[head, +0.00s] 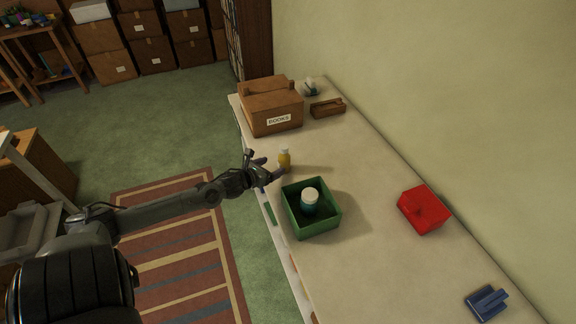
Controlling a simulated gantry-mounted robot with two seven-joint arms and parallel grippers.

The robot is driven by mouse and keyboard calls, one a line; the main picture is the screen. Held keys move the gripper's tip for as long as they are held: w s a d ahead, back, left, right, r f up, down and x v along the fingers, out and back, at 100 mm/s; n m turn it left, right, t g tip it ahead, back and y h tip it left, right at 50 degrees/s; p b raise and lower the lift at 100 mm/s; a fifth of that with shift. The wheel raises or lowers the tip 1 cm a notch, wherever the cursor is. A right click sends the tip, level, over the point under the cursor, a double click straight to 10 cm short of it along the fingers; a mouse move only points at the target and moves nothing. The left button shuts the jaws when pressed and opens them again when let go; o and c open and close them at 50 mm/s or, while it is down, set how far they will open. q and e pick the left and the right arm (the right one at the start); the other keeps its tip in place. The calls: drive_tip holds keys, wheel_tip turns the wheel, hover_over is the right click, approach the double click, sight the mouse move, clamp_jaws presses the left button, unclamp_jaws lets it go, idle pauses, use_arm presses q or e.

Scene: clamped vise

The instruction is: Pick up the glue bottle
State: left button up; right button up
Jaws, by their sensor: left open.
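A small yellow bottle with a pale cap, which looks like the glue bottle (285,161), stands upright on the table near its left edge. My left gripper (273,168) is open at the table's left edge, just left of the bottle, with its fingers pointing toward it. One finger shows near the bottle's base; I cannot tell whether it touches. My right gripper is not in view.
A green open box (328,226) holding a white-capped jar (310,201) stands just in front of the bottle. A cardboard box labelled BOOKS (272,108) is behind it. A red box (424,209) and a blue object (487,303) lie to the right. The table's middle is clear.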

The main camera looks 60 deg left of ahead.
sight(280, 162)
use_arm(q)
drive_tip(key=shift+x, duration=4.35)
drive_tip(key=shift+w+r, duration=0.1)
drive_tip(key=shift+r, duration=0.05)
drive_tip(key=c, duration=1.1)
